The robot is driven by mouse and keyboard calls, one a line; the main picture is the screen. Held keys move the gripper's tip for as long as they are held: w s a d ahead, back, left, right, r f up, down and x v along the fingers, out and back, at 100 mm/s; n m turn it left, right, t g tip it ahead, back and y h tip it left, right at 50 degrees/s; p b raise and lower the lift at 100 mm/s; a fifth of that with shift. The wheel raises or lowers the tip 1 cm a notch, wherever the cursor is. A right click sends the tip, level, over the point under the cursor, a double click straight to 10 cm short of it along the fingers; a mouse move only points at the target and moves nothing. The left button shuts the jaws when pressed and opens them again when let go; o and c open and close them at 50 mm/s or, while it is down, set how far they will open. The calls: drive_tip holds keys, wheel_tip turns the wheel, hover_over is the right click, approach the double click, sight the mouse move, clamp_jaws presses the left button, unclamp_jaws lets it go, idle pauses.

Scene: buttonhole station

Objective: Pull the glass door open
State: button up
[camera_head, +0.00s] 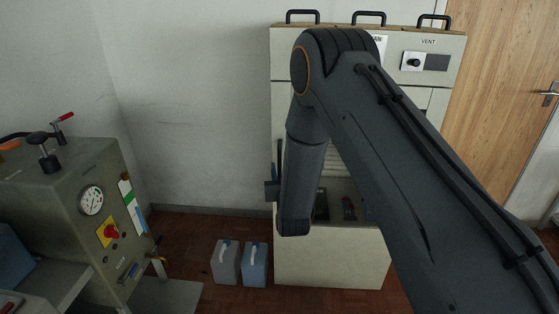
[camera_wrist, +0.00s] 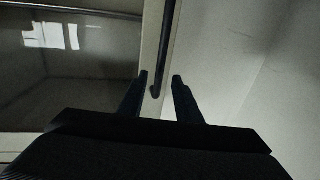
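In the wrist view, the glass door (camera_wrist: 85,70) fills the left side as a dark, reflective pane with a pale frame edge. A dark bar handle (camera_wrist: 167,45) runs along that edge, and its lower end curves in between my fingers. My gripper (camera_wrist: 160,78) is open, with one finger on each side of the handle's lower end in the picture; I see gaps on both sides. I cannot tell the depth between fingertips and bar. In the head view, my arm hides much of the door and most of the gripper, near the cabinet's left edge.
The pale cabinet (camera_head: 330,262) has black top handles and a vent knob panel (camera_head: 426,62). Two jugs, grey (camera_head: 226,265) and blue (camera_head: 255,268), stand on the floor left of it. A green-grey machine (camera_head: 70,215) with a gauge is at left. A wooden door (camera_head: 500,100) is at right.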

sight(280, 161)
drive_tip(key=w, duration=0.4)
drive_tip(key=w+a+p, duration=0.1)
drive_tip(key=w, duration=0.1)
clamp_jaws()
